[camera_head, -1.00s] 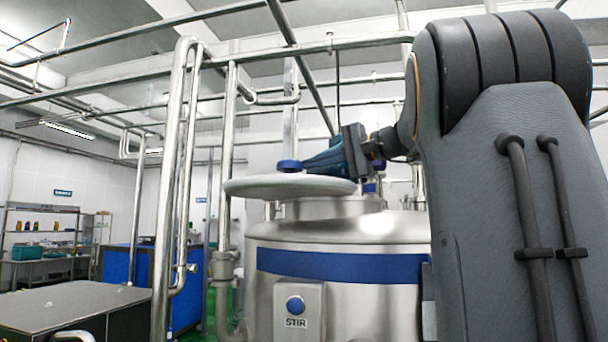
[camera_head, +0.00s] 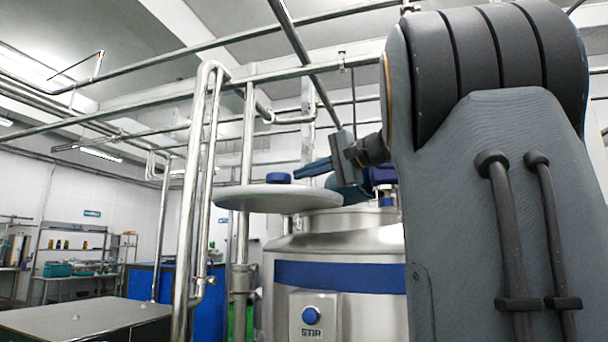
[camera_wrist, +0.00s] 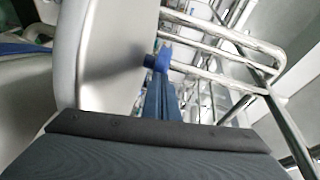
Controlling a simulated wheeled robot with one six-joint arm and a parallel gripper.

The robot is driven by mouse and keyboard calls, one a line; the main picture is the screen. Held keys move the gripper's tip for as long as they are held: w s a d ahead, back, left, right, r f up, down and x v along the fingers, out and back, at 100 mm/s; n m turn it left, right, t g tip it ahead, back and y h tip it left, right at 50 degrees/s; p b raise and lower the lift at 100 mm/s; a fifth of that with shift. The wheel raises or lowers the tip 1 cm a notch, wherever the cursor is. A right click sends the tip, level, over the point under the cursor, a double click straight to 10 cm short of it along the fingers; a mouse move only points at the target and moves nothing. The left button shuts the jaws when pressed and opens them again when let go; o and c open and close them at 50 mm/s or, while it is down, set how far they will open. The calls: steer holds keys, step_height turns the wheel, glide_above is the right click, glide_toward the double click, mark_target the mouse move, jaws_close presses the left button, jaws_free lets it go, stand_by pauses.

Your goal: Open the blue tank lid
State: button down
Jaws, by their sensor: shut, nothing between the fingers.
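The steel tank (camera_head: 365,240) with a blue band stands at the centre in the head view. Its round grey lid (camera_head: 275,200) has a blue knob (camera_head: 278,178) on top and overhangs the tank's left side, off-centre from the neck (camera_head: 365,218). My gripper (camera_head: 298,171) is shut and empty, its blue fingers pointing left close to the knob. In the wrist view, the lid (camera_wrist: 112,60) shows as a large grey disc with the knob (camera_wrist: 150,60) beside the tips of my gripper (camera_wrist: 164,62). Whether they touch is unclear.
A box with a blue STIR button (camera_head: 311,315) is on the tank's front. Vertical steel pipes (camera_head: 195,210) stand left of the lid, and others run overhead. A grey-topped cabinet (camera_head: 80,315) is at lower left.

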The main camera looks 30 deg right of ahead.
steer(key=s+d, duration=0.1)
steer(key=s, duration=0.1)
steer(key=s+d, duration=0.1)
steer(key=s, duration=0.1)
steer(key=shift+d+r+p, duration=0.35)
steer(key=shift+r, duration=0.05)
steer(key=s+a+r+b, duration=0.1)
steer(key=s+b, duration=0.1)
steer(key=s, duration=0.7)
steer(key=shift+a+b, duration=0.3)
steer(key=shift+b, duration=0.1)
